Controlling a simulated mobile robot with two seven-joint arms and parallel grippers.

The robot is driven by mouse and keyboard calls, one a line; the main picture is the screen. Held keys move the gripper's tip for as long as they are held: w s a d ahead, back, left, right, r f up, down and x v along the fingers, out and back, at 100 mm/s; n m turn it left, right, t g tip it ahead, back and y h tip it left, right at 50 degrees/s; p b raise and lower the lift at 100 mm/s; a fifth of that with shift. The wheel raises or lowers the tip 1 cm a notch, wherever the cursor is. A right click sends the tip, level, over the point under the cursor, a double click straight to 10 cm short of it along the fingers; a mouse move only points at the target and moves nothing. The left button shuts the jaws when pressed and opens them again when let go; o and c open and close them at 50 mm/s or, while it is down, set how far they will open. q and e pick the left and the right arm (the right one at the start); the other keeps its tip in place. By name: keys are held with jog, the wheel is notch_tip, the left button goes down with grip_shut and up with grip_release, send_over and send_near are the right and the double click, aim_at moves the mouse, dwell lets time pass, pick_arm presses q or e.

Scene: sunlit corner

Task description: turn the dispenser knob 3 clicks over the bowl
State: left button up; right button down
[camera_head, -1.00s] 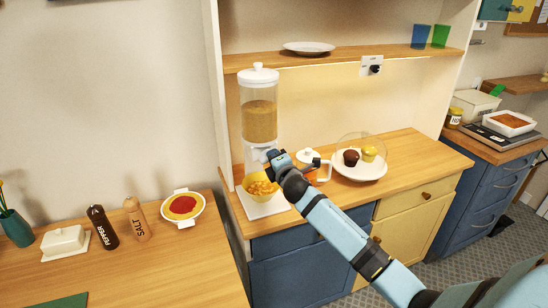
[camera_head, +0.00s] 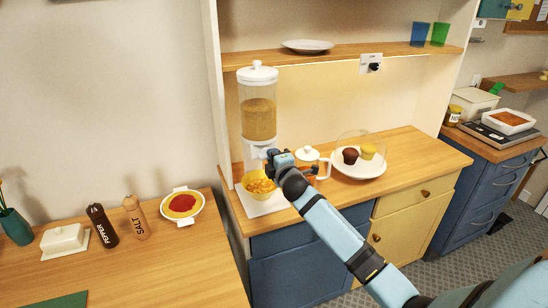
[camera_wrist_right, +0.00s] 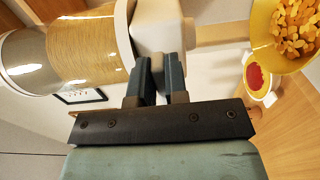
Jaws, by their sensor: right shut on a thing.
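The dispenser (camera_head: 258,112) is a clear cylinder with a white lid and white base, partly filled with tan cereal. It shows sideways in the right wrist view (camera_wrist_right: 85,50). My right gripper (camera_head: 270,158) is at the dispenser's white lower part. In the wrist view its two dark fingers (camera_wrist_right: 160,72) are shut on the knob (camera_wrist_right: 157,65), which is mostly hidden between them. The yellow bowl (camera_head: 247,181) stands under the outlet with orange-yellow pieces in it. It also shows at the wrist view's upper right (camera_wrist_right: 262,30). My left gripper is not in view.
A teapot (camera_head: 308,154) stands just right of my gripper, with a plate of muffins (camera_head: 358,172) beyond it. A shelf (camera_head: 330,57) runs above. Shakers (camera_head: 102,226) and a dish with red sauce (camera_head: 183,205) are on the left table, whose front is mostly clear.

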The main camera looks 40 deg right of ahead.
jog(key=c, duration=1.1)
grip_release()
jog(key=shift+c, duration=0.2)
jog(key=shift+s, duration=0.15)
jog(key=b+v, duration=0.1)
jog(key=v, duration=1.2)
jog(key=shift+s+a, duration=0.2)
jog(key=shift+s, duration=0.05)
